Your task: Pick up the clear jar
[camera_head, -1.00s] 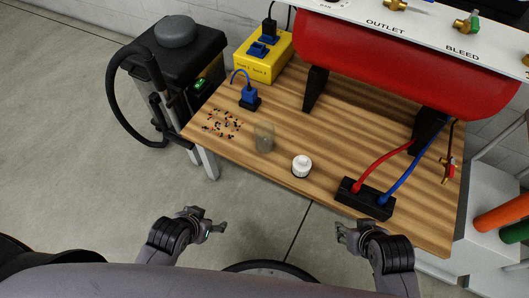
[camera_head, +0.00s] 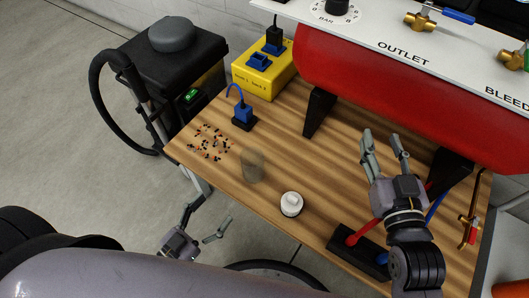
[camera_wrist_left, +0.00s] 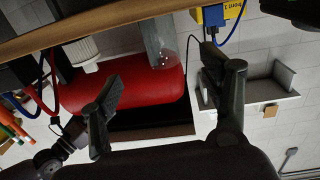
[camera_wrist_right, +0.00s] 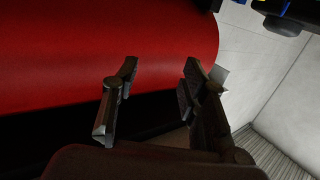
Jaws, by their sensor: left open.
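The clear jar (camera_head: 252,166) stands upright on the wooden bench (camera_head: 290,145), near its front edge. It also shows in the left wrist view (camera_wrist_left: 158,42), ahead of the fingers. My left gripper (camera_head: 207,221) is open and empty, in front of the bench and left of the jar, apart from it. Its spread fingers show in the left wrist view (camera_wrist_left: 160,88). My right gripper (camera_head: 383,142) is open and empty above the bench's right part, in front of the red tank. The right wrist view shows its fingers (camera_wrist_right: 158,75) apart.
A white-capped container (camera_head: 291,204) stands just right of the jar. Small scattered bits (camera_head: 209,143) and a blue plug (camera_head: 242,116) lie left of it. A black block with hoses (camera_head: 350,252) sits at the front right. The red tank (camera_head: 350,75) overhangs the back.

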